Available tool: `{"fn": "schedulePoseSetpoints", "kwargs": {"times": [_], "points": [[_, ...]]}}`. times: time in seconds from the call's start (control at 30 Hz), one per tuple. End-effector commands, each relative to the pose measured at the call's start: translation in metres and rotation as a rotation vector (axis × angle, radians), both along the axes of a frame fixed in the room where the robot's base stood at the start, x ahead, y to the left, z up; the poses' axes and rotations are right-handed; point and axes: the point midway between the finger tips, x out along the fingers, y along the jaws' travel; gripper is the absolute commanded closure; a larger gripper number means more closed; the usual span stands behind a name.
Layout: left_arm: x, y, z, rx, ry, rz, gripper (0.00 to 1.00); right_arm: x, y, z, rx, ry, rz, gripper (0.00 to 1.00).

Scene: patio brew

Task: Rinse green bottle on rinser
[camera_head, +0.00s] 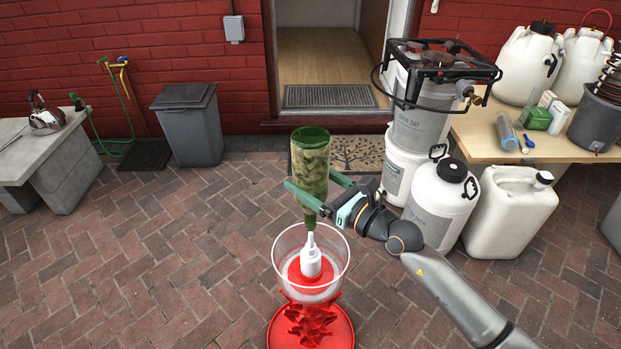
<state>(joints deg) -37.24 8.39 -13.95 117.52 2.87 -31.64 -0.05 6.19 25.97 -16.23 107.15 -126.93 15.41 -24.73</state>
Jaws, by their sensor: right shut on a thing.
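The green bottle (311,168) is upside down in the camera_head view, its neck pointing down. My right gripper (318,190) is shut on the lower part of the bottle, with its arm coming in from the lower right. The rinser (340,264) stands below it, a clear bowl with a red inside, a white nozzle (311,258) in the middle and a red base (340,328). The bottle's mouth is just above the nozzle tip; I cannot tell whether they touch. My left gripper is not in view.
A wooden table (480,140) with jugs, boxes and a bucket is at the right. A burner (440,62) sits on stacked buckets beside a white keg (440,200) and a jerrycan (508,210). A grey bin (188,125) stands at the back left.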

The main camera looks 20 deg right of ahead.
Motion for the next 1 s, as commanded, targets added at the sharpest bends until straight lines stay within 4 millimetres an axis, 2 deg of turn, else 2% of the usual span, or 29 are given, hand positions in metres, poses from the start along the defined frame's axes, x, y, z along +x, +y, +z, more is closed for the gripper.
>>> {"fn": "schedulePoseSetpoints", "kwargs": {"times": [0.27,1.0], "points": [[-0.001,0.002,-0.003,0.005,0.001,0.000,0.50,0.000,0.000,-0.001,0.001,-0.004,-0.001,1.00],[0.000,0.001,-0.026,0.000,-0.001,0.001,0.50,0.000,0.000,-0.030,0.002,-0.003,-0.001,1.00]]}}
